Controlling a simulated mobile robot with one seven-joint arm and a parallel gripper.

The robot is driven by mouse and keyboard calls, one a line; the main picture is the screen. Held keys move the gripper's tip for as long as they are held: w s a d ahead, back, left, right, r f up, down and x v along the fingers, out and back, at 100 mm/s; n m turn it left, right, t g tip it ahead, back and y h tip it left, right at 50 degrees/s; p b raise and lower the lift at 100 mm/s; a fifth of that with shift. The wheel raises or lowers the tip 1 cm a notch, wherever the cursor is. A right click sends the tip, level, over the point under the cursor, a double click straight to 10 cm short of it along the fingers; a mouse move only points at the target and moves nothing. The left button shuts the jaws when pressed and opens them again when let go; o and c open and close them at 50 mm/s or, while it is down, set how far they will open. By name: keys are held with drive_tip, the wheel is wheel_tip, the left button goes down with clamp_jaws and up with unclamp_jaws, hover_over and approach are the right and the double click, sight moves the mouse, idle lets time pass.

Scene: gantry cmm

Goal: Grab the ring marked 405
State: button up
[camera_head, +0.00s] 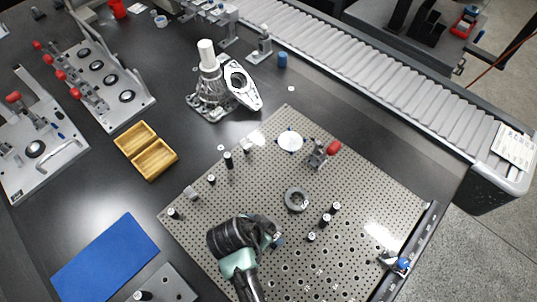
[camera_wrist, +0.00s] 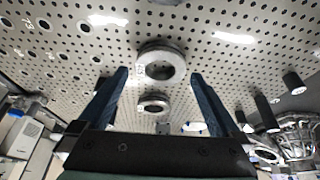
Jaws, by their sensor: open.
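A thick grey ring (camera_wrist: 174,72) lies on the perforated plate in the wrist view, between and beyond my two fingertips. A smaller-looking grey ring (camera_wrist: 153,109) shows below it, also between the fingers. Only one grey ring (camera_head: 288,199) shows in the head view, on the plate just up and right of my gripper (camera_head: 276,238); my arm may hide the other. Small marks are on the rings, but I cannot read a number. My gripper (camera_wrist: 160,74) is open with nothing between its fingers, apart from the rings.
Small dark posts (camera_head: 325,218) stand right of the ring, and others (camera_head: 229,159) stand left on the perforated plate (camera_head: 370,200). A red-handled clamp (camera_head: 320,155) and a white disc (camera_head: 290,141) are farther back. A metal casting (camera_head: 210,90) stands beyond the plate.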

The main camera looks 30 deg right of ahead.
drive_tip(key=shift+x, duration=1)
clamp_jaws()
